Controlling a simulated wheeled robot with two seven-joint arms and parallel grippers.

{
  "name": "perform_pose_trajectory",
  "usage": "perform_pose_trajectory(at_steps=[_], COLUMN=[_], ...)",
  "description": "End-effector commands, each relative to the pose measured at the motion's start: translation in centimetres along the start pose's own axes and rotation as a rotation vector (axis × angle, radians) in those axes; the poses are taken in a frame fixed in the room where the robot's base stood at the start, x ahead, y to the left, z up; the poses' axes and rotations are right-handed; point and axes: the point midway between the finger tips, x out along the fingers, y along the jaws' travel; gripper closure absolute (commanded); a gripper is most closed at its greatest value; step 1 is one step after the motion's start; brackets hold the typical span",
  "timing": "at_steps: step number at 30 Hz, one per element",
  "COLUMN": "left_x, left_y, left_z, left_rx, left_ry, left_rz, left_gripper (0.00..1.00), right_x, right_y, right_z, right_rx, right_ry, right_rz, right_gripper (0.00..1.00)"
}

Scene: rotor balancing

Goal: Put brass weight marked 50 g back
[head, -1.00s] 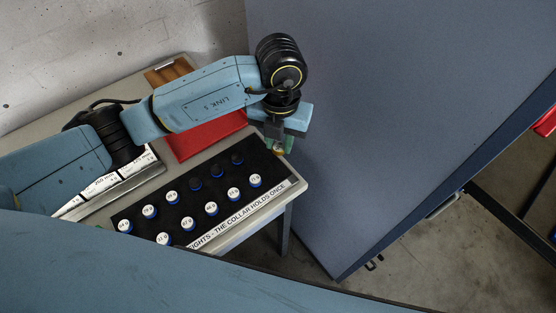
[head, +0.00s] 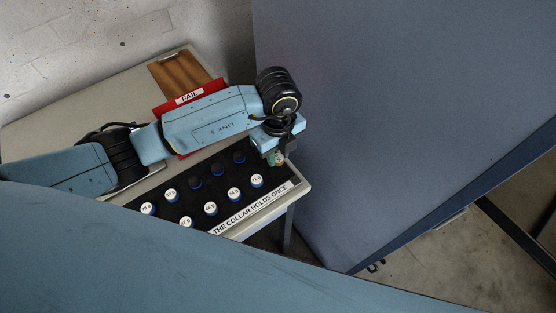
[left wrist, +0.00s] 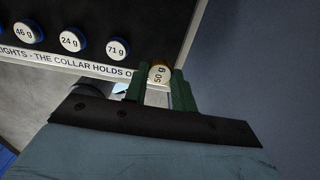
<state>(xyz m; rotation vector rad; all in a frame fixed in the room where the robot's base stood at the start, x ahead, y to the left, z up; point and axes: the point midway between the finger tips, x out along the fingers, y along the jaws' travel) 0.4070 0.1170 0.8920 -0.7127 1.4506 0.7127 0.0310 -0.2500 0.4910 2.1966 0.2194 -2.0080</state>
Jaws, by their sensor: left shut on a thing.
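My left gripper (head: 275,159) is at the right end of the black weight rack (head: 262,197), near its far right corner. In the left wrist view its green fingers (left wrist: 159,84) are shut on the brass weight marked 50 g (left wrist: 159,73), whose white label faces the camera. The weight is beside the rack's labelled edge there; its height above the rack is hard to tell. The rack holds several white-topped weights with blue rims, including 71 g (left wrist: 117,48) and 24 g (left wrist: 73,40). Three dark, unlabelled round places (head: 218,170) form part of its back row. My right gripper is not in view.
A red tray marked FAIL (head: 188,97) stands behind my left arm, with a brown wooden piece (head: 180,71) beyond it. A large blue-grey panel (head: 400,120) rises close to the right of the bench (head: 90,100). The bench's back left is clear.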

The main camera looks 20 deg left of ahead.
Motion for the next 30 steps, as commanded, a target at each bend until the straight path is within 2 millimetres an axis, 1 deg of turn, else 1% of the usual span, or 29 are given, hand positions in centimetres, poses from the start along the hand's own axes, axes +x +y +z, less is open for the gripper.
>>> perform_pose_trajectory(at_steps=[2,6,9,16,20,21,25,30], left_x=[0.7,2.7,3.7,3.7,4.1,4.0,4.0,4.0], left_y=[0.0,0.0,0.0,0.0,0.0,0.0,0.0,0.0], left_z=[-0.1,-0.1,-0.1,0.0,0.0,0.0,0.0,0.0], left_rx=[0.001,0.0,0.001,0.002,0.001,0.001,0.001,0.001], left_ry=[0.001,0.002,0.0,0.0,-0.001,-0.001,-0.001,0.0], left_rz=[0.002,0.002,0.0,-0.001,0.0,0.0,0.0,0.0], left_gripper=[0.99,0.99,0.99,0.99,0.99,0.69,0.52,0.52], right_x=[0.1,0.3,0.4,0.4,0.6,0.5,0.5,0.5], right_y=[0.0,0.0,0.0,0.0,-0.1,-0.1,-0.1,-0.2], right_z=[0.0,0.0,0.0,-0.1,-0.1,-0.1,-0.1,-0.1], right_rx=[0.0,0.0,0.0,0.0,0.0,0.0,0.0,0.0], right_ry=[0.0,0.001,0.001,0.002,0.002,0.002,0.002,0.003], right_rz=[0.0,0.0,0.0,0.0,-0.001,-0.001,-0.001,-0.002], right_gripper=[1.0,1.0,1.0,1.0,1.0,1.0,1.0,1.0])
